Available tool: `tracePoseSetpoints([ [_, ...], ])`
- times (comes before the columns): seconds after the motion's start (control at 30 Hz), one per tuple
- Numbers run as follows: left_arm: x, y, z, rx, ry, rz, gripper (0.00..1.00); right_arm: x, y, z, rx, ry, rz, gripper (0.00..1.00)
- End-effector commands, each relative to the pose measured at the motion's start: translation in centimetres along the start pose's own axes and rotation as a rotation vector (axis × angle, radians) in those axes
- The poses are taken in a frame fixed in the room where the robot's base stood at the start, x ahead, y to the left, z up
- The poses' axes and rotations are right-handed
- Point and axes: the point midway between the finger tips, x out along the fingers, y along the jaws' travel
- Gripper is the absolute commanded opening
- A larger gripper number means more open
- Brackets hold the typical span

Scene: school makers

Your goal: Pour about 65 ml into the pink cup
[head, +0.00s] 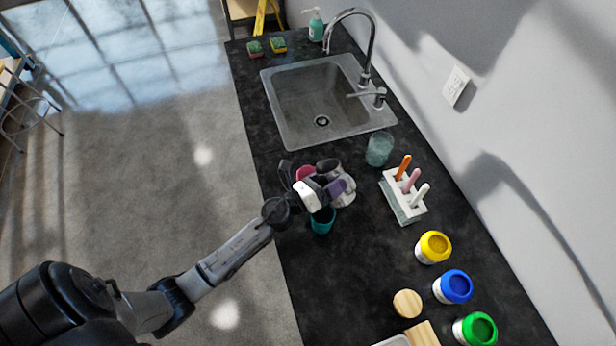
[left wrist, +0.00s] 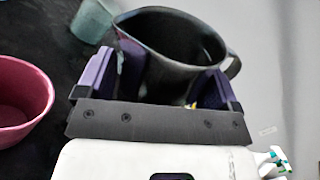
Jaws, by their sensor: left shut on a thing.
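My left gripper (head: 336,186) is over the counter below the sink, with purple fingers closed around a dark grey jug (left wrist: 175,38). In the left wrist view the jug sits between the fingers (left wrist: 155,80), its open rim showing and its handle at the right. I cannot tell how full it is or how far it tilts. The pink cup (left wrist: 22,100) stands upright and apart at the left of the left wrist view. In the head view only part of the pink cup (head: 304,173) shows, beside the gripper. My right gripper is not in view.
A teal cup (head: 322,222) stands just below the gripper. A translucent teal glass (head: 379,150) is near the sink (head: 322,100). A rack (head: 402,196) with coloured handles and several paint jars (head: 433,247) line the wall side. The counter's lower left is bare.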

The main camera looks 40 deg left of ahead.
Motion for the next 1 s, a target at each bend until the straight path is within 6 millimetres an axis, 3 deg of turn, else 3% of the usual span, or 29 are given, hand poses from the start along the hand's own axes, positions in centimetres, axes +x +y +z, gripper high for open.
tracePoseSetpoints([
  [0.07,0.0,0.1,0.6,-0.048,-0.013,-0.001,0.5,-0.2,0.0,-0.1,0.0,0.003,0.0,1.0],
  [0.5,-0.2,1.1,-0.2,-0.304,-0.063,-0.005,0.5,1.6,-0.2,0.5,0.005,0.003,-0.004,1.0],
  [1.0,-0.2,0.9,0.2,-0.42,-0.085,-0.008,0.5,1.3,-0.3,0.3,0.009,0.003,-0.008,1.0],
])
